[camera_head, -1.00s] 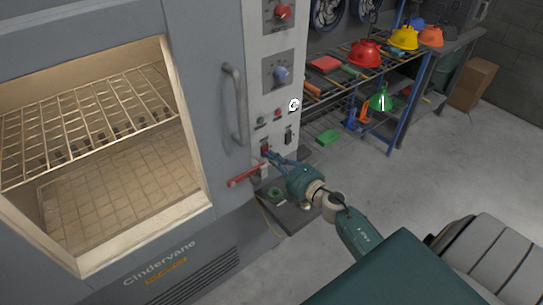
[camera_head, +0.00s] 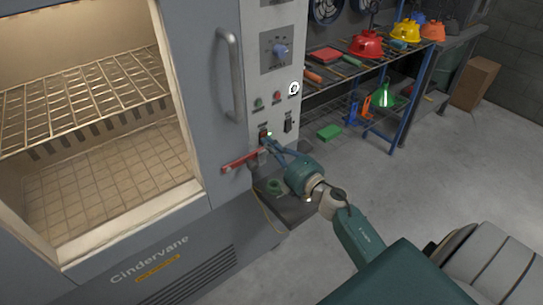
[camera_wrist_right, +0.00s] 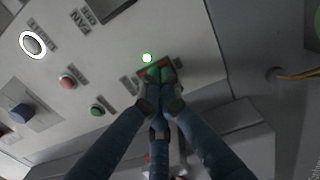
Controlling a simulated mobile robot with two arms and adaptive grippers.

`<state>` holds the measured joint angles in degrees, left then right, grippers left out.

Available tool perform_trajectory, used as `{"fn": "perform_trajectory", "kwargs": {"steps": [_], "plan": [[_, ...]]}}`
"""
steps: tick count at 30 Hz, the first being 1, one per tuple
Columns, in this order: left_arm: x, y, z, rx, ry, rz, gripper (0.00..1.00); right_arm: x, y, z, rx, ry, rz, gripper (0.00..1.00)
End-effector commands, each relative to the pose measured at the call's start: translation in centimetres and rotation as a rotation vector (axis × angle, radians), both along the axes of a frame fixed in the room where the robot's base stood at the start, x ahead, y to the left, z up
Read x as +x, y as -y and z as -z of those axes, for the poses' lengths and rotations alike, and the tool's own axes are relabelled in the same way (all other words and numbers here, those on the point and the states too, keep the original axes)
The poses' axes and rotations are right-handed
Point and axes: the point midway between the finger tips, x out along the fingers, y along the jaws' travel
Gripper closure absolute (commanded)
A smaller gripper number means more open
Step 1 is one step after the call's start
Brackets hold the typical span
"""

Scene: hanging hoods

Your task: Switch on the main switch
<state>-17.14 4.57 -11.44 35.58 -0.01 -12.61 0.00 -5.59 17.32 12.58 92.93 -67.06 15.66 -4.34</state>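The main switch (camera_head: 263,134), a small red rocker, is on the light control panel beside the furnace door. My right gripper (camera_head: 266,143) is at this switch, fingers shut. In the right wrist view the closed fingertips (camera_wrist_right: 160,76) press close against the red switch (camera_wrist_right: 173,66) and hide most of it. Whether they touch it, and the rocker's position, I cannot tell. My left gripper is not in view.
A red handle (camera_head: 240,162) sticks out just below. The furnace door handle (camera_head: 232,90) is left.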

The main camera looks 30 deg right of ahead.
Motion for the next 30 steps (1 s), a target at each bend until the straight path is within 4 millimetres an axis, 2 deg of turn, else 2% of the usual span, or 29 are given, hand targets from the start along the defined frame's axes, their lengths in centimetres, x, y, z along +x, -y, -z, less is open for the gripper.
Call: {"fn": "perform_trajectory", "kwargs": {"steps": [1, 3, 6, 14, 17, 24, 30], "plan": [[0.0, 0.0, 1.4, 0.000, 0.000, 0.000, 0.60, 0.1, 0.0, 0.5, 0.001, 0.018, 0.002, 1.00], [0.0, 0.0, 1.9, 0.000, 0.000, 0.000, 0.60, 0.2, 0.0, 0.4, 0.002, 0.031, 0.002, 1.00], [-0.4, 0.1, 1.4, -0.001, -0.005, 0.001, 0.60, 0.2, 0.1, -0.2, 0.001, 0.033, 0.002, 1.00], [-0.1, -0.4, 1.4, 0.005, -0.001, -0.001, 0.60, -0.5, 0.1, -0.1, 0.002, 0.031, 0.002, 1.00], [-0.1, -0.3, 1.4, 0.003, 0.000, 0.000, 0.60, -2.0, 0.2, 0.1, 0.003, 0.030, 0.003, 1.00], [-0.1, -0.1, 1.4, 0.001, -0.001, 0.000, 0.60, -7.3, 0.6, 0.6, 0.003, 0.029, 0.002, 1.00], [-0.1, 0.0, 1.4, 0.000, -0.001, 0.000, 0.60, -10.8, 0.9, 0.7, 0.004, 0.032, 0.001, 1.00]]}}
